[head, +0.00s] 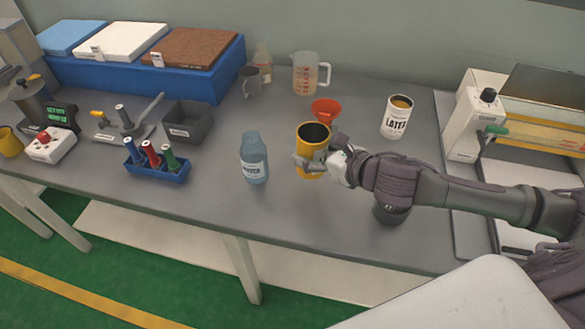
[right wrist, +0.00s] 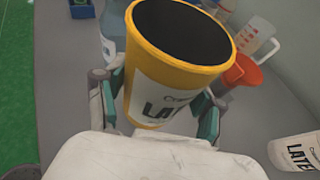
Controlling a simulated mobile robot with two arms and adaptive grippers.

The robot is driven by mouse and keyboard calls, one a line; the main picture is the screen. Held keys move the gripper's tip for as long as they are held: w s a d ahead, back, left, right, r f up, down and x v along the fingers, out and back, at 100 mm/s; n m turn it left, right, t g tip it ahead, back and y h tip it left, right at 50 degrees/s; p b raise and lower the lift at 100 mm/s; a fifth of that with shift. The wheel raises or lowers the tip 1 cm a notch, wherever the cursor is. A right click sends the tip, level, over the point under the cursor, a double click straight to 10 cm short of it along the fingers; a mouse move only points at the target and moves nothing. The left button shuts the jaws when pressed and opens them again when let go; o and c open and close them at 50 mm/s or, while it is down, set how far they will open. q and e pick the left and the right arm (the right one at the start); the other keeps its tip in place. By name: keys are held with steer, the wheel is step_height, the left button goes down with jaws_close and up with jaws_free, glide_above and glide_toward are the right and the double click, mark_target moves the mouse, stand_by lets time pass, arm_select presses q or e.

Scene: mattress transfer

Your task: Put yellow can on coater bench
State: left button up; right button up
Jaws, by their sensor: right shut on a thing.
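The yellow can (head: 312,137) has a white label and a dark open top. It is at the middle of the grey bench, and it fills the middle of the right wrist view (right wrist: 172,83). My right gripper (head: 316,164) comes in from the right and is shut on the can, with one finger on each side. The can looks upright in the head view; I cannot tell whether its base touches the bench. The coater bench (head: 464,135), a white machine with a black knob and green handle, stands at the right. My left gripper is out of view.
A blue water bottle (head: 255,160) stands just left of the can. A red funnel (head: 326,109) is behind it, and a white latex can (head: 397,117) is behind right. A measuring jug (head: 306,74) stands at the back. A dark round object (head: 391,212) sits under my right arm.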

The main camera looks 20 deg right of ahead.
steer(key=shift+w+a+f, duration=0.2)
steer(key=shift+a+f, duration=0.65)
steer(key=shift+f, duration=0.35)
steer(key=shift+w+a+f, duration=0.15)
steer(key=shift+a+f, duration=0.65)
steer(key=shift+f, duration=0.35)
steer(key=shift+w+a+f, duration=0.2)
steer(key=shift+a+f, duration=0.65)
steer(key=shift+f, duration=0.35)
steer(key=shift+f, duration=0.1)
steer(key=o, duration=1.3)
steer(key=shift+b+v, duration=0.75)
steer(key=shift+v, duration=5.3)
